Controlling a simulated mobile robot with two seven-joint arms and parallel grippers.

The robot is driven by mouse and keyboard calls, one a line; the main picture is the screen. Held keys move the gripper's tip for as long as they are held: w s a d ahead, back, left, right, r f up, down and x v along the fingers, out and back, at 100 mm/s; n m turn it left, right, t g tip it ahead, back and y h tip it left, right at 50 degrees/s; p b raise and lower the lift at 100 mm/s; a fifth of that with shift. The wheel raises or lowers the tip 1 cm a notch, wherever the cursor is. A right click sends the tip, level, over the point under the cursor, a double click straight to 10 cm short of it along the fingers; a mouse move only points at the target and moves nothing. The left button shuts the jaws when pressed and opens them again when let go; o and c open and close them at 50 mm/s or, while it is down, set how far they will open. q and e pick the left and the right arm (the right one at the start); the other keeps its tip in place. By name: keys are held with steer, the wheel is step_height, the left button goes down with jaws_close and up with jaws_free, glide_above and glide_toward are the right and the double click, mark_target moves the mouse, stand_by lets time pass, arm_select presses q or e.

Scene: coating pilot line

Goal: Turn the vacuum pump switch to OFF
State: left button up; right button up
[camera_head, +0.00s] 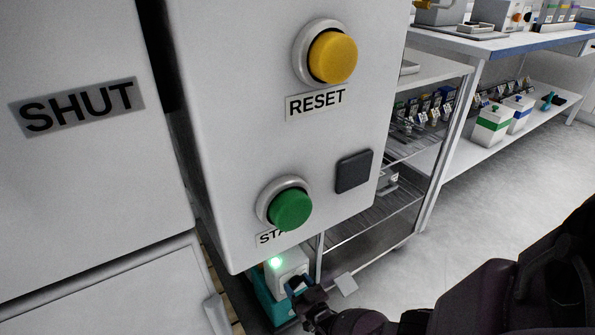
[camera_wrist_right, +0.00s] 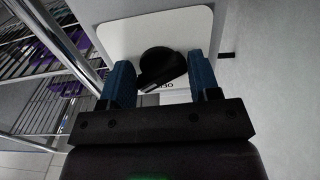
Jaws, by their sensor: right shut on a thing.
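The vacuum pump switch is a round black knob (camera_wrist_right: 162,67) on a white plate (camera_wrist_right: 118,40) in the right wrist view. My right gripper (camera_wrist_right: 161,76) has one blue finger on each side of the knob and is shut on it. Part of a printed label shows below the knob, mostly hidden. The knob itself cannot be made out there. My left gripper is not in view.
A grey control box with a yellow RESET button (camera_head: 333,57) and a green button (camera_head: 290,210) hangs close above the gripper. A wire-shelf rack (camera_head: 375,222) stands behind and also shows in the wrist view (camera_wrist_right: 50,60). Open floor (camera_head: 470,215) lies to the right.

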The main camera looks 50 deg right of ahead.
steer(key=n, duration=0.5)
steer(key=shift+n, duration=1.5)
steer(key=n, duration=0.3)
steer(key=o, duration=0.7)
steer(key=shift+c, duration=0.2)
steer(key=o, duration=0.5)
